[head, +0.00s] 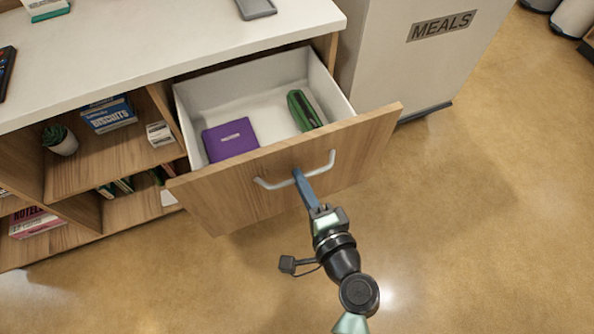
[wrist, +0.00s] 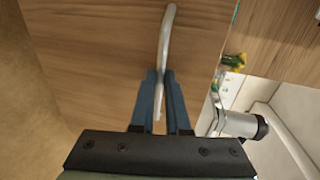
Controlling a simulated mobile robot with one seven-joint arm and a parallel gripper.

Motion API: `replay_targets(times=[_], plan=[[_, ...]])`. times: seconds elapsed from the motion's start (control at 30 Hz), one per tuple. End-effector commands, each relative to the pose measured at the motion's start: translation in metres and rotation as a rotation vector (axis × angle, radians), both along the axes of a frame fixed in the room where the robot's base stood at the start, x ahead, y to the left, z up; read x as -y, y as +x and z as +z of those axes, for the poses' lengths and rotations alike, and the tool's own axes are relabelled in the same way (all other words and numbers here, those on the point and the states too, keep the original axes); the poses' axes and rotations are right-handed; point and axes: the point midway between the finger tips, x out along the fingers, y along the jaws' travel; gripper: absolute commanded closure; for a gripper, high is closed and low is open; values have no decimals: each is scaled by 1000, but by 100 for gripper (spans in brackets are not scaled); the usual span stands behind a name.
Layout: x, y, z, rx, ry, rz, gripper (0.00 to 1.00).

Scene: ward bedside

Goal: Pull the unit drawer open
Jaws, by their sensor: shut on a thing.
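The unit drawer (head: 345,152) has a wooden front and a white inside, and it stands well out from the unit (head: 150,45) in the head view. Its pale bar handle (head: 268,184) runs across the front. My gripper (head: 298,174) is at the middle of the handle, with its blue fingers shut on it. In the wrist view the handle (wrist: 168,35) passes between the two fingers (wrist: 160,88). A purple box (head: 230,139) and a green object (head: 303,108) lie inside the drawer.
Open shelves left of the drawer hold a biscuits box (head: 108,114), a small potted plant (head: 60,140) and several other items. A pale cabinet marked MEALS (head: 400,60) stands to the right. The floor (head: 480,210) in front and right is clear.

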Motion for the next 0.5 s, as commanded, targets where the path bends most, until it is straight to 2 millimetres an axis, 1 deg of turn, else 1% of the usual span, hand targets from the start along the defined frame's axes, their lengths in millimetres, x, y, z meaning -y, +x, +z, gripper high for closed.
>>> replay_targets(times=[0.37,0.4,0.47,0.5], plan=[[1,-2,0,0,0,0,100],[1,-2,0,0,0,0,83],[1,-2,0,0,0,0,72],[1,-2,0,0,0,0,65]])
